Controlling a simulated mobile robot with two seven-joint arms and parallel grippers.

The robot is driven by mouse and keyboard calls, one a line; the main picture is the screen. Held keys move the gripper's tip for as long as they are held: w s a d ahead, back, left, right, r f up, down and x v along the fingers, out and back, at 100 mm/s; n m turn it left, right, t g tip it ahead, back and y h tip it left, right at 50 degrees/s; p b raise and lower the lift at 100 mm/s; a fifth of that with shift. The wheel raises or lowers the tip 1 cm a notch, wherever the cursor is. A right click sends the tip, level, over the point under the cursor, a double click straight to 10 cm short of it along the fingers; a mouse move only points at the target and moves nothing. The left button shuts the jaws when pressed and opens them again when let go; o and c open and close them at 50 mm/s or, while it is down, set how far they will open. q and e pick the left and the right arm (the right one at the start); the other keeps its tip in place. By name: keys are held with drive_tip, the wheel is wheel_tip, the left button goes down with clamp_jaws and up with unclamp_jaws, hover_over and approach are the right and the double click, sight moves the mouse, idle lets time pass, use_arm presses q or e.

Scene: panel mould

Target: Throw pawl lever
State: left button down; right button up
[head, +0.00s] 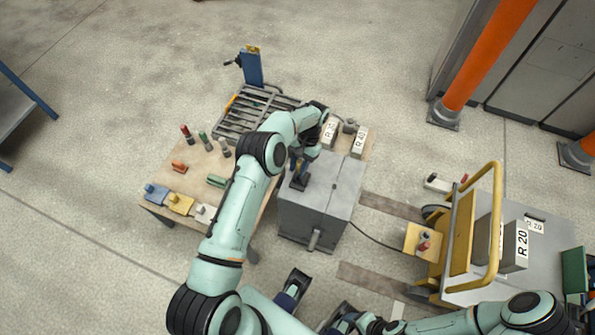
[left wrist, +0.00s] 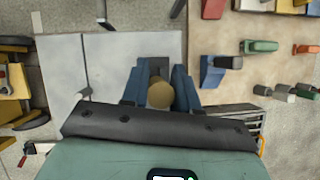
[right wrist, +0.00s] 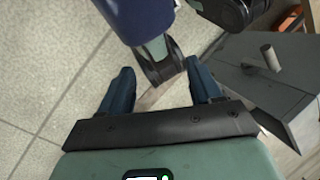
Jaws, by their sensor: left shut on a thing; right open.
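In the left wrist view, the blue fingers (left wrist: 160,90) are shut on a round tan knob (left wrist: 160,96), which I take to be the pawl lever's end. A dark mount shows just beyond the knob; the rest of the lever is hidden. In the right wrist view, my right gripper (right wrist: 160,88) is open, away from the mould's top. The mould's grey side shows there too, with a round peg (right wrist: 270,57).
Boxes marked R (head: 359,142) stand behind the mould. A yellow-handled trolley (head: 460,235) stands to the right, with a cable running towards it. An orange post (head: 485,60) rises behind.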

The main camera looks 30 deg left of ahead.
use_arm(q)
drive_tip(key=w+g+b, duration=0.1)
drive_tip(key=b, duration=0.4)
drive_tip(key=shift+w+a+f, duration=0.1)
drive_tip(key=shift+f, duration=0.05)
drive_tip(key=shift+b, duration=0.6)
drive_tip(key=shift+w+r+g, duration=0.1)
drive_tip(key=shift+r+g, duration=0.1)
drive_tip(key=shift+g, duration=0.1)
use_arm(e)
drive_tip(key=w+f+t, duration=0.1)
drive_tip(key=w+f, duration=0.3)
drive_tip(key=f, duration=0.2)
drive_tip(key=shift+d+f+t, duration=0.2)
drive_tip(key=shift+d+t, duration=0.2)
use_arm(q)
drive_tip(key=c, duration=0.9)
unclamp_jaws()
drive_tip(key=shift+a+r, duration=0.1)
